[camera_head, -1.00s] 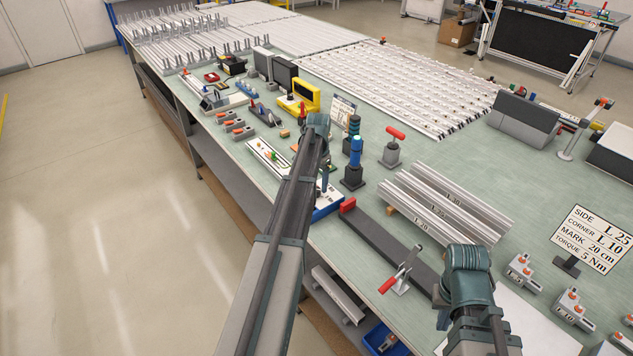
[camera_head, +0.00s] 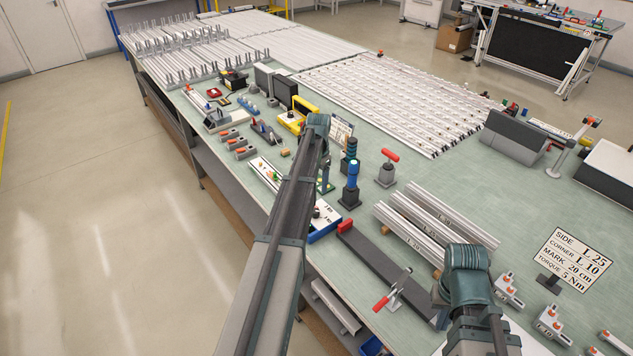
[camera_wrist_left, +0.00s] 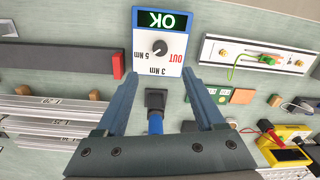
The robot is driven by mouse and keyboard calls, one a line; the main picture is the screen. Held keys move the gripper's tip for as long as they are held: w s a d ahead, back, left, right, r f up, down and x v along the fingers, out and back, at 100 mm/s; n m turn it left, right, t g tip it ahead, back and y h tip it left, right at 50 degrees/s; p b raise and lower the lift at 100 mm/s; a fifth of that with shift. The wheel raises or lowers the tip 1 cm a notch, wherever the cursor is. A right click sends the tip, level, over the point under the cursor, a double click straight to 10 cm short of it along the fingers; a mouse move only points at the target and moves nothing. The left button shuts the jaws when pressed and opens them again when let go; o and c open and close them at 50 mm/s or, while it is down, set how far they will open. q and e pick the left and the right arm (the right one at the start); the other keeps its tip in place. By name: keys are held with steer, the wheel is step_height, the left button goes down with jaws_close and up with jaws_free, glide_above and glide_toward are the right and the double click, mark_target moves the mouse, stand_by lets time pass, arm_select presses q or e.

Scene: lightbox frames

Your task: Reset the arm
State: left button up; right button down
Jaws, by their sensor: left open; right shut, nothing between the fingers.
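My left arm (camera_head: 290,210) reaches over the bench. Its forearm hides most of the left gripper in the head view. In the left wrist view the left gripper (camera_wrist_left: 160,76) is open, its two fingers apart. A blue-topped post (camera_wrist_left: 155,122) shows between the fingers, and a white and blue torque box (camera_wrist_left: 160,50) reading OK lies beyond the tips. I cannot tell that the fingers touch either. My right arm (camera_head: 468,268) is bent at the lower right. The right gripper (camera_head: 440,300) shows only partly beside it, shut and empty, above the bench.
Near the right arm are a dark bar (camera_head: 380,262), a red-handled clamp (camera_head: 395,290), aluminium profiles (camera_head: 435,225) and a sign (camera_head: 572,258). A red-handled stand (camera_head: 387,168) is behind. Open floor (camera_head: 100,230) lies left of the bench.

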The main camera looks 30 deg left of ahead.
arm_select(q)
steer(key=shift+d, duration=0.15)
steer(key=s+d+f+b, duration=0.1)
steer(key=s+d, duration=0.2)
steer(key=d, duration=0.4)
steer(key=s+d+f+m+b, duration=0.1)
steer(key=s+d+f+b, duration=0.1)
steer(key=s+d, duration=0.35)
steer(key=s+d+f+b, duration=0.1)
steer(key=d, duration=0.8)
steer(key=s+d+f+b, duration=0.2)
steer(key=s+d, duration=0.5)
steer(key=s, duration=0.2)
steer(key=s+d+f+b, duration=0.2)
steer(key=s+d, duration=0.6)
steer(key=s, duration=0.1)
steer(key=shift+m+y, duration=0.3)
steer(key=shift+y, duration=0.1)
